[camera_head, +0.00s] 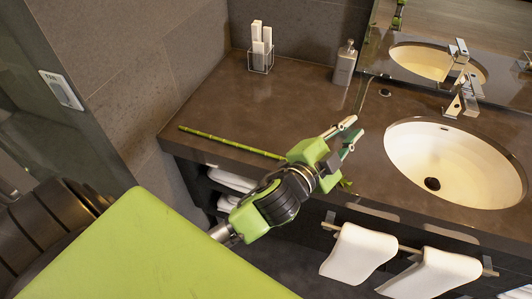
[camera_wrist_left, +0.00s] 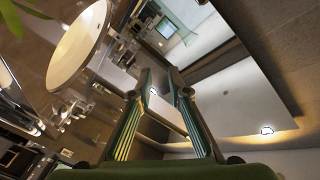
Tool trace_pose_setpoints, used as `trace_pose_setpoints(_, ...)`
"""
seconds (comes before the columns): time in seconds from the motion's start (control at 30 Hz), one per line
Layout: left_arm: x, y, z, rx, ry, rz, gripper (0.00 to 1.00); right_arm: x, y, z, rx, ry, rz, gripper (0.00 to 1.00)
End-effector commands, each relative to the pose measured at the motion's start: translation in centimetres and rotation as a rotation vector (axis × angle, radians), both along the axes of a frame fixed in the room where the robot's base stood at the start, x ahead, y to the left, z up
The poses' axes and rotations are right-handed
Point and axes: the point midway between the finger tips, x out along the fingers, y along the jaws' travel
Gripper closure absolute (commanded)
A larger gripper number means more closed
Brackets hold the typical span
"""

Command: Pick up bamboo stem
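The bamboo stem (camera_head: 230,142) is a thin green stick lying on the dark vanity top along its front edge. Its right part passes behind my left gripper, and a small leafy green bit shows just right of the gripper. My left gripper (camera_head: 352,128) is above the counter's front edge, over the stem's right part, with its fingers pointing up and right, away from the stem. In the left wrist view its two fingers (camera_wrist_left: 158,95) are apart with nothing between them. A green leaf (camera_wrist_left: 9,17) shows in that view's top left corner. My right gripper is not in view.
The vanity top (camera_head: 290,112) is clear around the stem. A holder with white items (camera_head: 262,48) and a soap dispenser (camera_head: 345,63) stand at the back. A white sink (camera_head: 450,160) with a faucet (camera_head: 463,97) is to the right. White towels (camera_head: 357,255) hang below.

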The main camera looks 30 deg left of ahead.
Motion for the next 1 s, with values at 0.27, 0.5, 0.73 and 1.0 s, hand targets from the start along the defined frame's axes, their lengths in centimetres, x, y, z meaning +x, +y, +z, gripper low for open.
trace_pose_setpoints(0.27, -3.5, -15.2, 14.6, 0.460, -0.774, -0.450, 0.83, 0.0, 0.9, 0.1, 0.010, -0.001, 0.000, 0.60)
trace_pose_setpoints(0.5, -12.8, -24.6, 9.7, 1.011, -1.343, -0.980, 0.83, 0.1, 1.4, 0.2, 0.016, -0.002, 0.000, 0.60)
trace_pose_setpoints(0.73, -13.2, -18.5, -4.3, 1.622, -1.553, -1.635, 0.83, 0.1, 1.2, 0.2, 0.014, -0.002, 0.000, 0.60)
trace_pose_setpoints(1.0, -5.2, 3.5, -8.8, -1.771, 0.862, 2.009, 0.83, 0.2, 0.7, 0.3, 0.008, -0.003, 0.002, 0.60)
